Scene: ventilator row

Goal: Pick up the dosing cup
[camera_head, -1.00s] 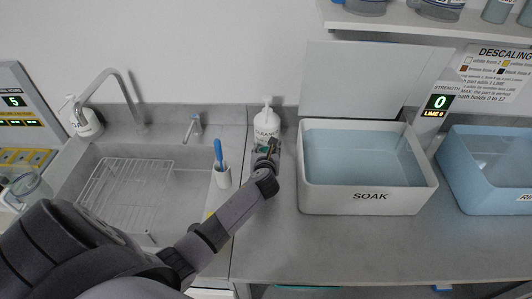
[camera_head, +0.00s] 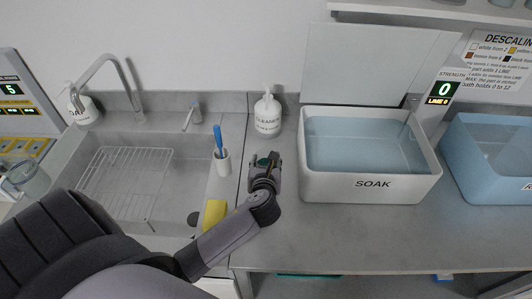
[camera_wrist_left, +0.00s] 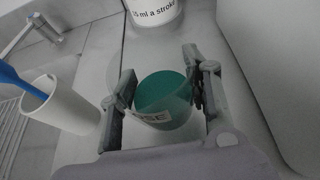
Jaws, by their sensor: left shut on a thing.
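The dosing cup (camera_wrist_left: 166,97) is a small cup, teal inside, with a partly hidden white label ending in "SE" in the left wrist view. My left gripper (camera_wrist_left: 163,92) is shut on it, one finger on each side. In the head view the left gripper (camera_head: 264,160) is over the counter, in front of the white cleaner bottle (camera_head: 267,116) and left of the soak bin; a bit of the teal cup (camera_head: 263,162) shows between the fingers. I cannot tell whether the cup is clear of the counter. My right gripper is not in view.
The soak bin (camera_head: 370,186) stands close right, its lid (camera_head: 365,62) raised behind it. A blue bin (camera_head: 487,182) is further right. A white holder with a blue brush (camera_head: 222,163), a yellow sponge (camera_head: 215,214) and the sink are left. The front counter is clear.

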